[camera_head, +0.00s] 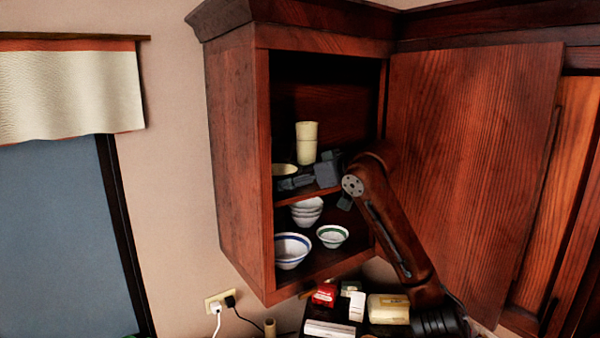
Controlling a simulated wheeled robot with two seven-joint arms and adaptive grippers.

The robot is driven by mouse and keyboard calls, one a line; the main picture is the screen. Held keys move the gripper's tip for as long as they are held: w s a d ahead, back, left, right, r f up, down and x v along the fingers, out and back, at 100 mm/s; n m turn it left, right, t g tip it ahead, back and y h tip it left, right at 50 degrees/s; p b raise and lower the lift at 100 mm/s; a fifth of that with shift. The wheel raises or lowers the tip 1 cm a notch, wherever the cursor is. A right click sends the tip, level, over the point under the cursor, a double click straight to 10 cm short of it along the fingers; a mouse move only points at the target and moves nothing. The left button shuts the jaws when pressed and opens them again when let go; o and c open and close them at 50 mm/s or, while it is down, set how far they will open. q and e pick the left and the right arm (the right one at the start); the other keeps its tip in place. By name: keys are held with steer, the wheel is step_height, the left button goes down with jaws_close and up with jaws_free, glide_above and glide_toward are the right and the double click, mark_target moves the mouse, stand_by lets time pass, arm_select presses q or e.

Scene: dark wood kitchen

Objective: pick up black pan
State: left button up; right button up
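I cannot make out a black pan in this view. My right gripper (290,183) reaches in from the right into the open wall cabinet (235,150). It is at the middle shelf, with its dark grey fingers pointing left, just in front of and below a cream bowl (284,169). The fingers are small and dark, so I cannot tell whether they are open or shut, or whether they touch the bowl. My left gripper is out of view.
Stacked cream cups (306,140) stand behind the gripper. White bowls (306,206), a blue-rimmed bowl (291,250) and a green-rimmed bowl (332,236) are on the lower shelf. The open door (470,150) stands at right. Small packages (388,309) lie below.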

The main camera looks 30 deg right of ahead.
steer(key=shift+p+x, duration=0.35)
steer(key=shift+x, duration=1.05)
steer(key=shift+c, duration=0.4)
steer(key=shift+s+r, duration=0.15)
steer(key=shift+s, duration=0.05)
steer(key=c, duration=2.3)
steer(key=shift+r, duration=0.1)
steer(key=shift+r+b, duration=0.5)
steer(key=shift+r, duration=4.45)
